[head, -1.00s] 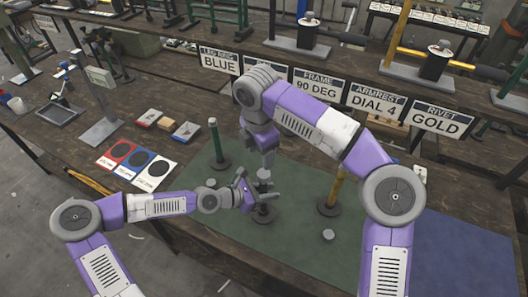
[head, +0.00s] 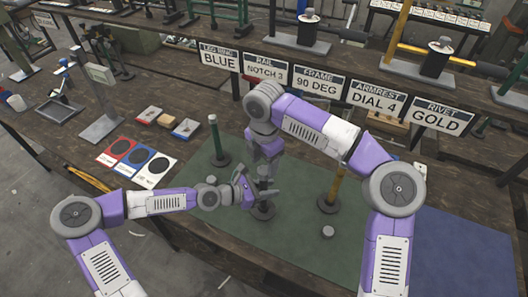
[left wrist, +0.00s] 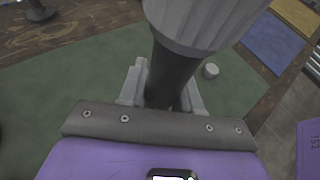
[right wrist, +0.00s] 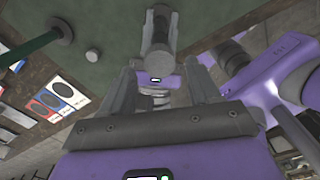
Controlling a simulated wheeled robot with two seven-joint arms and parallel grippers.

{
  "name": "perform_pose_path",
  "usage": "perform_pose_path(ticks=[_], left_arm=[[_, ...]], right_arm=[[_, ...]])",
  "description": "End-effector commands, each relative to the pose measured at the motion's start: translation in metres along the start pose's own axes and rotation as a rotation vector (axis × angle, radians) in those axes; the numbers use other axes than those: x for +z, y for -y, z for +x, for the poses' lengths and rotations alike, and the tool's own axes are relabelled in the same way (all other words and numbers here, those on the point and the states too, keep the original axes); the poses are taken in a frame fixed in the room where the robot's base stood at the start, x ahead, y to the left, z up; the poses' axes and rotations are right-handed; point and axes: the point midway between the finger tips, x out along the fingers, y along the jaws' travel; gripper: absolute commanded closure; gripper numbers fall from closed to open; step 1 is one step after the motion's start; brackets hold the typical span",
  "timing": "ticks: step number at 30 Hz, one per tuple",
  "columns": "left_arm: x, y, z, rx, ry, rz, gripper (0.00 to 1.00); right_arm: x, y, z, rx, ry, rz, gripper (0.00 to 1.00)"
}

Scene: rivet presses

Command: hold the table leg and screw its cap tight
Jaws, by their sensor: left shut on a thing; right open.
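The dark table leg (head: 263,211) stands upright on its round base on the green mat. My left gripper (head: 247,193) is shut on it from the side. In the left wrist view the dark shaft (left wrist: 172,75) is between the fingers, and a wide grey ribbed cap (left wrist: 205,22) sits above them. My right gripper (head: 266,172) is above the leg, pointing down. In the right wrist view its fingers (right wrist: 163,92) are open, and the grey cap's round top (right wrist: 158,60) shows beyond the fingertips. The cap's seat is hidden, so its tightness cannot be told.
A green post (head: 215,138) and a yellow post (head: 335,190) on round bases flank the leg. A small grey cylinder (head: 328,232) lies on the mat (head: 295,255). Sign boards (head: 318,86) line the back. The mat's front is mostly clear.

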Motion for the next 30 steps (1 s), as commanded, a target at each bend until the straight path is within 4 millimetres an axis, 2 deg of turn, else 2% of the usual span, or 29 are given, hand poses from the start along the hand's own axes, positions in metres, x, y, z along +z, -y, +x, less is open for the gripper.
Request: perform_pose_path(ticks=[3, 7, 18, 27, 29, 30], left_arm=[[0.001, 0.0, 0.0, 0.001, 0.002, 0.001, 1.0], [0.001, 0.0, 0.0, 0.001, 0.002, 0.001, 1.0], [0.001, 0.0, 0.0, 0.001, 0.002, 0.001, 1.0], [0.001, 0.0, 0.0, 0.001, 0.002, 0.0, 1.0], [0.001, 0.0, 0.0, 0.001, 0.002, 0.0, 1.0], [0.001, -0.001, 0.0, 0.001, 0.002, 0.0, 1.0]], right_arm=[[0.0, 0.0, 0.017, -0.002, -0.001, -0.001, 0.39], [0.0, 0.0, 0.027, -0.001, -0.001, -0.001, 0.39], [0.0, 0.0, 0.03, 0.001, 0.0, 0.001, 0.4], [0.0, 0.0, 0.03, 0.0, 0.0, 0.001, 0.86], [0.0, 0.0, 0.03, 0.0, 0.0, 0.001, 0.95], [0.0, 0.0, 0.03, 0.0, 0.0, 0.001, 0.97]])
